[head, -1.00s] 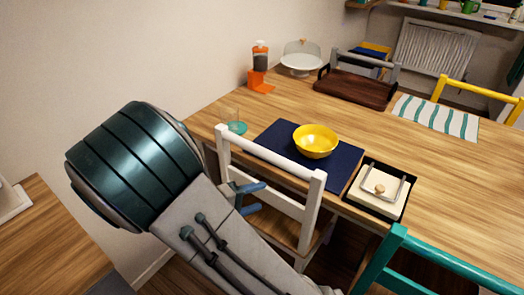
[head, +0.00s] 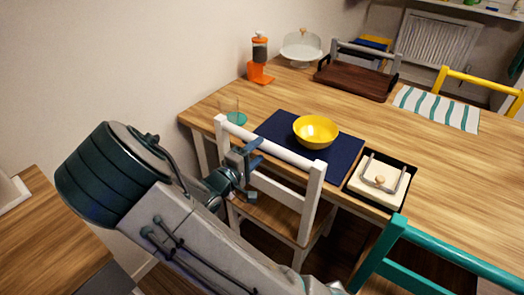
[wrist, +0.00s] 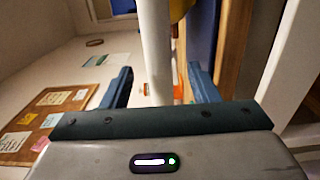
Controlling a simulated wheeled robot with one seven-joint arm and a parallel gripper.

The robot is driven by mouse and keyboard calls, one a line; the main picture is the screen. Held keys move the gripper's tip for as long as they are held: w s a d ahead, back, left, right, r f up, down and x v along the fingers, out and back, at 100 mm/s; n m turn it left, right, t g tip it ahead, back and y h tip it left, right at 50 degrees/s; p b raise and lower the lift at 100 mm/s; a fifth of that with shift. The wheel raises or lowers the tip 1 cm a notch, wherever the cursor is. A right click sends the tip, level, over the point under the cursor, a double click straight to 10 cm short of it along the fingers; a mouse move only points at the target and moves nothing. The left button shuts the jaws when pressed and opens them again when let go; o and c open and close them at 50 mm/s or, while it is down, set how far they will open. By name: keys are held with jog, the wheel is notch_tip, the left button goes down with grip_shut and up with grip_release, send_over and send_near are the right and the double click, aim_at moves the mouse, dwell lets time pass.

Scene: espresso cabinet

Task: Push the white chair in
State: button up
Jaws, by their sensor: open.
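The white chair (head: 285,151) stands at the near long side of the wooden table, its back towards me and its brown seat partly under the table edge. My gripper (head: 250,158) is at the chair's top rail, near its left end. In the wrist view a white bar of the chair (wrist: 154,40) runs between the two blue fingers of my gripper (wrist: 162,84). The fingers are open, with a gap on both sides of the bar; I cannot tell whether either touches it. The chair's lower legs are largely hidden.
A teal chair (head: 440,245) stands close on the right. A wall and wooden counter (head: 50,240) are on the left.

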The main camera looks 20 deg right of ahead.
aim_at(264, 146)
jog(key=b+x, duration=0.1)
jog(key=x, duration=0.3)
jog(key=shift+w+d, duration=0.1)
grip_shut()
jog(key=shift+f, duration=0.15)
dwell(1.2)
